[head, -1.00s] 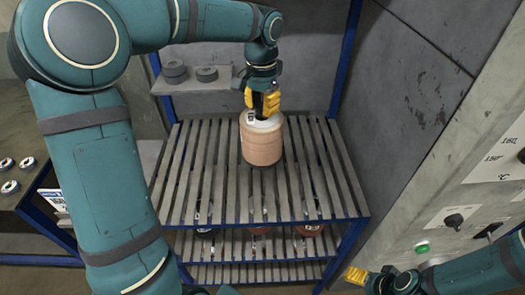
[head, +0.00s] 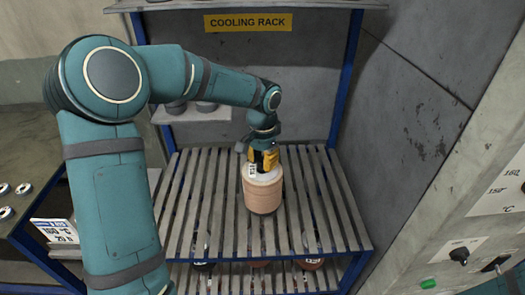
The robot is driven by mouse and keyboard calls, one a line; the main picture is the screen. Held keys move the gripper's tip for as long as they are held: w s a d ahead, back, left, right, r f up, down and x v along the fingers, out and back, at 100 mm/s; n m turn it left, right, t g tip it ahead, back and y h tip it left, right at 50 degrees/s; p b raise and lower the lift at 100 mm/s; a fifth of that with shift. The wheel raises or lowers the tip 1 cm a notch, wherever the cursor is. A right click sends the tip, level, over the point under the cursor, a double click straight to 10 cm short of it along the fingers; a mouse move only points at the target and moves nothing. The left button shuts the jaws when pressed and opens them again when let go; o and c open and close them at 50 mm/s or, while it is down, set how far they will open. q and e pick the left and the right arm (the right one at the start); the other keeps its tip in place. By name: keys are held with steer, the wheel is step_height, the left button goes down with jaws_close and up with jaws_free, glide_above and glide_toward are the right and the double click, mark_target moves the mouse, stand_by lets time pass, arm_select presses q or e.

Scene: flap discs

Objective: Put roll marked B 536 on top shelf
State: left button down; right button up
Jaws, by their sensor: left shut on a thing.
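A tan roll (head: 263,193) with a pale top stands upright on the slatted top shelf (head: 215,215) of the rack. A small white tag with dark marks shows at its top, too small to read. My left gripper (head: 264,163), with yellow fingers, is over the roll's top and shut on it. The roll's base appears to be at the slats; I cannot tell whether it touches them. My right gripper is out of view; only a bit of my right arm shows at the lower right corner.
A yellow "COOLING RACK" sign (head: 248,22) hangs at the back, below an upper board. Grey discs (head: 176,107) sit on a small ledge behind my left arm. More rolls (head: 308,264) stand on the level below. A grey control panel (head: 455,235) is at the right. Slats around the roll are clear.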

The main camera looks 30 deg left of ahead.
arm_select(q)
steer(key=shift+f, duration=0.55)
steer(key=c, duration=0.8)
jaws_free()
steer(key=shift+f, duration=0.1)
steer(key=shift+o, duration=0.2)
step_height(320, 180, up, 12)
steer(key=shift+p, duration=0.35)
